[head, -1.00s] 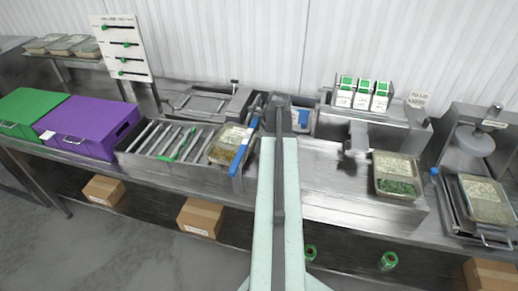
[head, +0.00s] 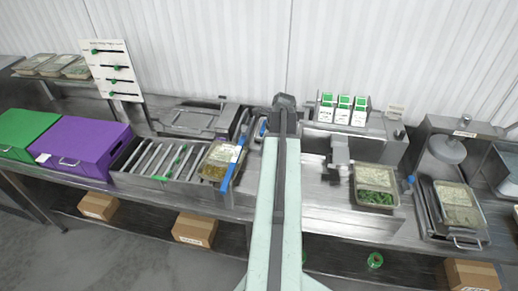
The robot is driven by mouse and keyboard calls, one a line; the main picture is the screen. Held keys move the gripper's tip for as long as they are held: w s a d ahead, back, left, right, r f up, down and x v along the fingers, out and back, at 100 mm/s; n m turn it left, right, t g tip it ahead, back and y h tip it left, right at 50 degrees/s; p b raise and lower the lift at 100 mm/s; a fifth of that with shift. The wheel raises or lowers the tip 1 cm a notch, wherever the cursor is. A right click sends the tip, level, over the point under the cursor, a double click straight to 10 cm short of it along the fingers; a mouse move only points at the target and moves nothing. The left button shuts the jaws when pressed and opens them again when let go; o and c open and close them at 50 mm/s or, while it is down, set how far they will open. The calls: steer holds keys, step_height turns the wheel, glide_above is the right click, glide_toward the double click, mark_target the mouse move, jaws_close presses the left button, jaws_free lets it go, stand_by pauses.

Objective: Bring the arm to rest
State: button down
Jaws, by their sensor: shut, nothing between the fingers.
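My arm (head: 280,190) runs from the bottom centre of the head view up over the steel bench. Its dark far end (head: 284,102) is near the back of the bench, in front of the white wall. I cannot make out my gripper or its fingertips; the arm's end appears to hide them. No item is visibly carried by the arm.
A filled tray (head: 220,161) sits left of the arm beside the roller rack (head: 165,160). Another tray (head: 376,186), partly green inside, lies right of it. A scale with a tray (head: 459,206) stands further right. Purple (head: 85,147) and green (head: 25,132) boxes stand left.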

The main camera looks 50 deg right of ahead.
steer(key=shift+f, duration=0.1)
steer(key=w+a+n, duration=0.2)
steer(key=w+a, duration=0.1)
steer(key=a, duration=0.1)
steer(key=w+a+n, duration=0.3)
steer(key=a, duration=0.1)
steer(key=w+a+n+g, duration=0.1)
steer(key=w+a+n, duration=0.2)
steer(key=a, duration=0.1)
steer(key=shift+w+f, duration=0.2)
steer(key=shift+w, duration=0.15)
steer(key=w+a+n, duration=0.3)
steer(key=a+n, duration=0.5)
steer(key=a, duration=0.5)
steer(key=w+a+n+g+h, duration=0.1)
steer(key=w+a+n, duration=0.2)
steer(key=a+n, duration=0.75)
steer(key=w+a+n, duration=0.2)
steer(key=a+n, duration=0.3)
steer(key=a, duration=1)
step_height(320, 180, down, 15)
steer(key=s+g+b, duration=0.1)
steer(key=b, duration=1.3)
steer(key=shift+s+d+r, duration=0.15)
steer(key=shift+s+d, duration=0.1)
steer(key=shift+s, duration=0.15)
steer(key=shift+a, duration=0.1)
